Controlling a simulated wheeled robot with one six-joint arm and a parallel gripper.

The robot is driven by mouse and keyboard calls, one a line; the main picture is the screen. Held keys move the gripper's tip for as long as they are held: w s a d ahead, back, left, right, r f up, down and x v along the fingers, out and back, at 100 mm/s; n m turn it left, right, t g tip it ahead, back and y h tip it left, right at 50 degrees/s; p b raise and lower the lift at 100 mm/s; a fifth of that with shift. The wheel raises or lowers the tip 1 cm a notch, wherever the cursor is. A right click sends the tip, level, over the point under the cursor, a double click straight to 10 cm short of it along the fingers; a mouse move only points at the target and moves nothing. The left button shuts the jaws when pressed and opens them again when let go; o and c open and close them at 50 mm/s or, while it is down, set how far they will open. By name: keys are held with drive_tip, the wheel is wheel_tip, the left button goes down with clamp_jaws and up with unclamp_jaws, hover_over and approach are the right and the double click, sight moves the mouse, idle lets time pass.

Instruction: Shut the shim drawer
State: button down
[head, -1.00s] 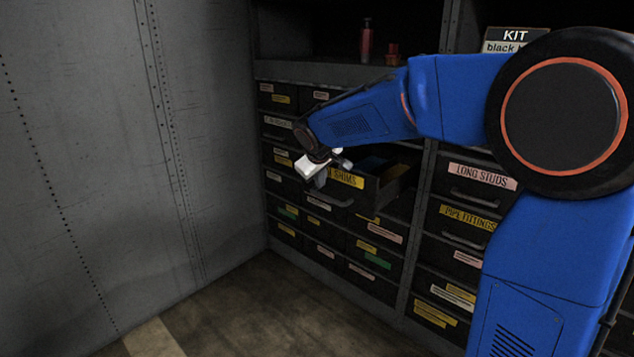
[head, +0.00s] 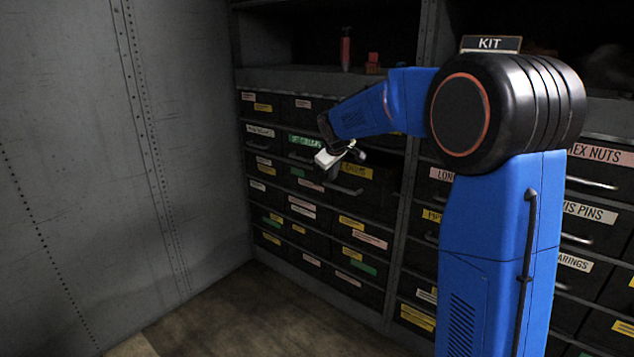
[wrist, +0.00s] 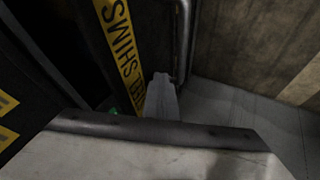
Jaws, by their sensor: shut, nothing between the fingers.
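The shim drawer (head: 366,190) has a dark front with a yellow label and a bar handle. It stands partly out of the cabinet in the head view, its dark right side showing. In the wrist view, its label (wrist: 122,58) reads SHIMS, and the handle (wrist: 184,42) runs beside it. My gripper (head: 332,174) is shut and empty, in front of the drawer front's left part. Its fingers (wrist: 161,98) also show in the wrist view, close to the front beside the label and the handle. I cannot tell whether they touch it.
The cabinet holds several other labelled drawers, all around the shim drawer. A red bottle (head: 345,50) stands on the shelf above. A riveted grey wall (head: 70,170) closes the left side. The floor (head: 235,310) in front is clear.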

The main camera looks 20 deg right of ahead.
drive_tip(key=w+d, duration=0.2)
drive_tip(key=d, duration=0.1)
drive_tip(key=w+d, duration=0.3)
drive_tip(key=d, duration=0.1)
drive_tip(key=w+d, duration=0.3)
drive_tip(key=d, duration=0.1)
drive_tip(key=shift+a, duration=0.1)
